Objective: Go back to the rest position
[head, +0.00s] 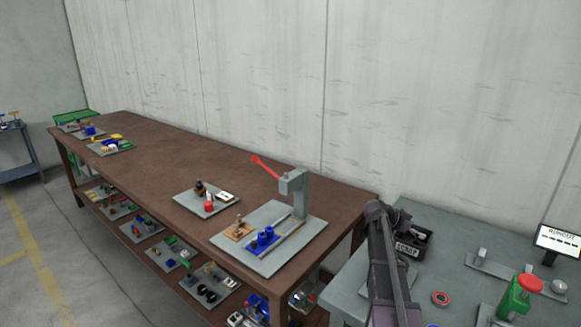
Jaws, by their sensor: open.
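My dark arm (384,262) rises from the lower edge of the head view, over the left part of the grey table. Its upper end bends near the table's back edge. I cannot make out my gripper or its fingers in this view.
A long brown workbench (150,165) runs along the wall. It bears a grey plate (285,252) with a press (299,190) with a red lever, and blue parts (263,238). The grey table (455,255) holds a black labelled bin (411,246), a green-and-red button (515,300) and a small screen (558,240).

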